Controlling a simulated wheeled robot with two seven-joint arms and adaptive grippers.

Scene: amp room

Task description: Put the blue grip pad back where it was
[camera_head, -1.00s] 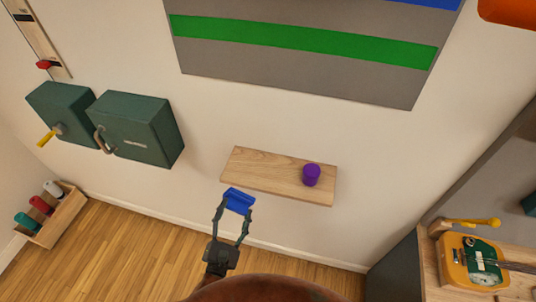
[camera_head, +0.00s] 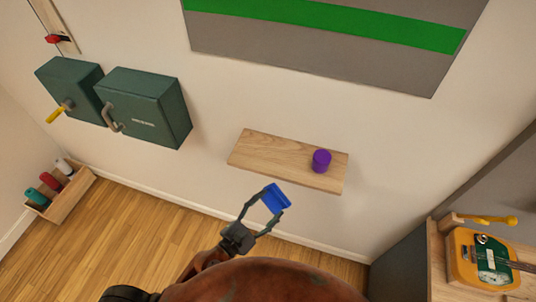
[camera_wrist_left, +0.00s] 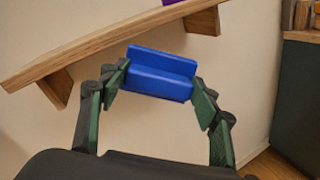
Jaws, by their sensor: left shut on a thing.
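The blue grip pad (camera_head: 275,199) is held between the fingertips of my left gripper (camera_head: 262,209). In the left wrist view the pad (camera_wrist_left: 160,73) is a blue block with a raised ridge, pinched between both green-and-black fingers (camera_wrist_left: 157,88). The pad is in the air, in front of and below the wooden wall shelf (camera_head: 270,152) in the head view. In the left wrist view the shelf (camera_wrist_left: 85,50) is behind the pad. The shelf's left part is bare. My right gripper does not show.
A purple cylinder (camera_head: 321,160) stands on the right part of the shelf. Two green boxes (camera_head: 148,108) are on the wall to the left. A wooden tray (camera_head: 66,198) with coloured cylinders is at far left. A bench with a yellow device (camera_head: 484,260) is at right.

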